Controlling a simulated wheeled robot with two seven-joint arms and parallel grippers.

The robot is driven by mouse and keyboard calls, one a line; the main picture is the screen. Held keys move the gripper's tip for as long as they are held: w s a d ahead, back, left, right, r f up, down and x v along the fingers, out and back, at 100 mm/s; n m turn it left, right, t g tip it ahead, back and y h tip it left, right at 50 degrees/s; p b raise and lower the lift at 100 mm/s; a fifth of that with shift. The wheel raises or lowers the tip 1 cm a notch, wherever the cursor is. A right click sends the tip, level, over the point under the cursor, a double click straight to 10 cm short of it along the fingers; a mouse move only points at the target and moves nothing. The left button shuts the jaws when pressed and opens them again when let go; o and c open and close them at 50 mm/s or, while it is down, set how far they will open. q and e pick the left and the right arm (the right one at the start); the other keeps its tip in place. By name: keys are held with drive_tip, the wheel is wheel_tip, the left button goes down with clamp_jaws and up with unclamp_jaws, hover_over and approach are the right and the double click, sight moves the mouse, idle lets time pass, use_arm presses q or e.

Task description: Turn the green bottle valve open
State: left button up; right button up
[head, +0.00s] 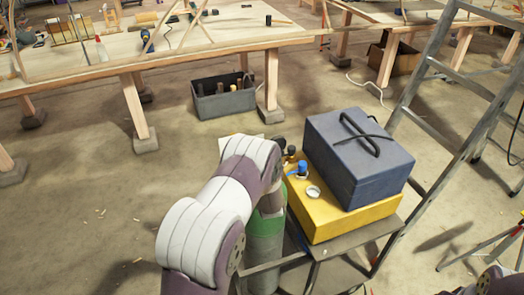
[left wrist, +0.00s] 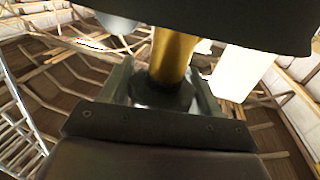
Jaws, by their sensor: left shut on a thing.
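The green bottle (head: 264,248) stands upright beside the cart, partly hidden by my left arm. Its valve cannot be made out in the head view, where my forearm covers the bottle's top. In the left wrist view, my left gripper (left wrist: 163,88) has its two fingers on either side of a dark round knob (left wrist: 160,97) and is shut on it. A brass-coloured stem (left wrist: 173,55) joins the knob. My right gripper is out of view; only a bit of my right arm shows at the bottom right corner.
A yellow case (head: 335,218) with a blue-grey box (head: 358,165) on it rests on the cart (head: 345,248), close right of the bottle. A stepladder (head: 430,100) stands at right. A dark crate (head: 224,100) sits under the workbench (head: 200,50).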

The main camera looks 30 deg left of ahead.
use_arm(q)
drive_tip(key=o, duration=1)
drive_tip(key=shift+c, duration=0.2)
drive_tip(key=shift+s+d, duration=0.1)
drive_tip(key=shift+s, duration=0.05)
drive_tip(key=b+v, duration=0.3)
drive_tip(key=v, duration=0.9)
drive_tip(key=shift+s+d+b, duration=0.2)
drive_tip(key=shift+b, duration=0.2)
